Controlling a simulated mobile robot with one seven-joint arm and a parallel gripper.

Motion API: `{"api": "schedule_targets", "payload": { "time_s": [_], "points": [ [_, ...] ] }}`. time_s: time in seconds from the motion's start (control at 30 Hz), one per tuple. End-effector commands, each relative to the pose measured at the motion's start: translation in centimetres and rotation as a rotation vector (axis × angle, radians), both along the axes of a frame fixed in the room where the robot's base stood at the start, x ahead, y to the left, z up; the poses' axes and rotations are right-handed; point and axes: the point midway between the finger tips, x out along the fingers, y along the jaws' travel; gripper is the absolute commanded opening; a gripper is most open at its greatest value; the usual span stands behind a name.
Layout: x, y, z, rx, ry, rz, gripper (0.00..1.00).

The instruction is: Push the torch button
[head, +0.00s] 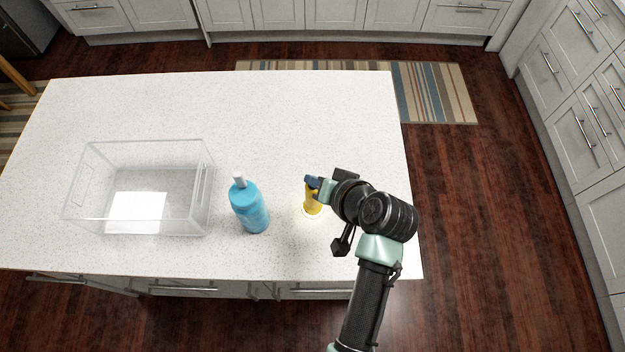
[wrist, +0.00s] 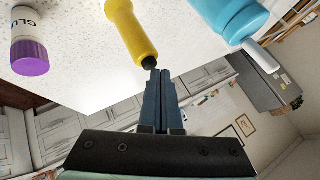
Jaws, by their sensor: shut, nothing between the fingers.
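The yellow torch (head: 312,204) stands upright on the white counter, with a bright glow around its foot. In the wrist view the torch (wrist: 132,32) shows a black tip (wrist: 149,63) at its end. My gripper (head: 311,180) is shut and empty, right at the top of the torch. In the wrist view the blue fingertips of my gripper (wrist: 160,73) lie together beside the black tip. They look to be touching it or very close; I cannot tell which. My gripper hides part of the torch's top in the head view.
A blue bottle (head: 250,210) with a pale spout stands left of the torch. A clear open bin (head: 140,228) is at the left on the counter (head: 280,110). A purple-capped glue bottle (wrist: 30,45) stands near the torch in the wrist view. The back of the counter is clear.

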Motion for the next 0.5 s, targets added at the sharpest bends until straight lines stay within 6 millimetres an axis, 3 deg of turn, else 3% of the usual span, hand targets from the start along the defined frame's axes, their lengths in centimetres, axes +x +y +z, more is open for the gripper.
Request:
{"api": "schedule_targets", "payload": {
  "time_s": [0.5],
  "points": [
    [0.02, 0.01, 1.33, -0.001, -0.001, 0.000, 0.00]
  ]
}}
